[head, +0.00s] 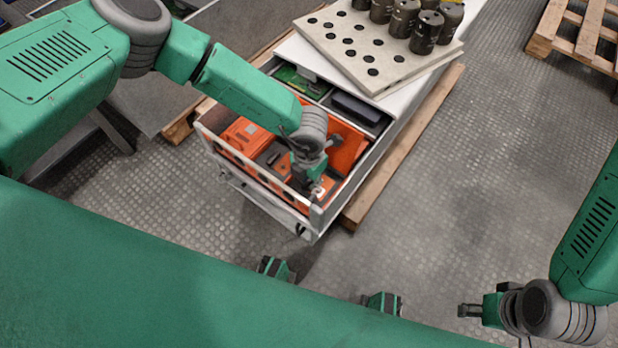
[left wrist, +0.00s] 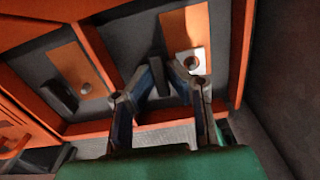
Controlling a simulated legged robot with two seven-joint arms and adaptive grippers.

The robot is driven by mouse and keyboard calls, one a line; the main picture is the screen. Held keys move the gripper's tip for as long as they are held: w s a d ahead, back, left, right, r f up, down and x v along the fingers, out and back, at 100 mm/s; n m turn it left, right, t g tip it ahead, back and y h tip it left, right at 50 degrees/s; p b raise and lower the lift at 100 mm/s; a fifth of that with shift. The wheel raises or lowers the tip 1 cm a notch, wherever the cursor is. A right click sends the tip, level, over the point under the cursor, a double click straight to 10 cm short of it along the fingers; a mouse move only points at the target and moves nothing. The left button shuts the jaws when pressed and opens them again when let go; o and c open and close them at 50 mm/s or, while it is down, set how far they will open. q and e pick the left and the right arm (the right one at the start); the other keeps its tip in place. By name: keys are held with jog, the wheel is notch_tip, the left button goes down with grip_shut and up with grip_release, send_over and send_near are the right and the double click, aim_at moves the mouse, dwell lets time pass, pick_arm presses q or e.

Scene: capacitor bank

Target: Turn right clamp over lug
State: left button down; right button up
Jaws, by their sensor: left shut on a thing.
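The white drawer-like cabinet (head: 255,190) holds an orange-framed capacitor bank. My left gripper (head: 316,188) reaches down into its right front corner. In the left wrist view my left gripper (left wrist: 166,72) has its fingers around a small dark upright piece, which looks like the right clamp (left wrist: 157,72). Right of the fingertips is the right lug, an orange strip (left wrist: 186,28) with a pale square plate and bolt (left wrist: 190,60). The clamp appears beside this plate, not across it. Another dark clamp (left wrist: 57,92) sits left, beside an orange strip with a bolt (left wrist: 84,86). My right gripper (head: 469,311) is away at lower right, empty.
Orange frame bars (left wrist: 98,55) run between the compartments, and a dark wall (left wrist: 275,80) stands close at right. A perforated board (head: 350,45) with several dark cylinders (head: 426,32) lies behind. Wooden pallet boards (head: 400,150) flank the cabinet.

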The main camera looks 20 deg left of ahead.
aim_at(309, 180)
pick_arm(q)
jog(key=m+p, duration=0.1)
jog(key=m, duration=0.2)
jog(key=shift+w+r, duration=0.1)
jog(key=m+p, duration=0.1)
jog(key=m, duration=0.8)
jog(key=shift+m, duration=0.3)
jog(key=shift+m+b, duration=0.4)
jog(key=shift+m, duration=1.9)
jog(key=shift+w, duration=0.1)
jog(key=c, duration=1.9)
grip_release()
jog(key=shift+o, duration=0.2)
notch_tip(309, 180, up, 12)
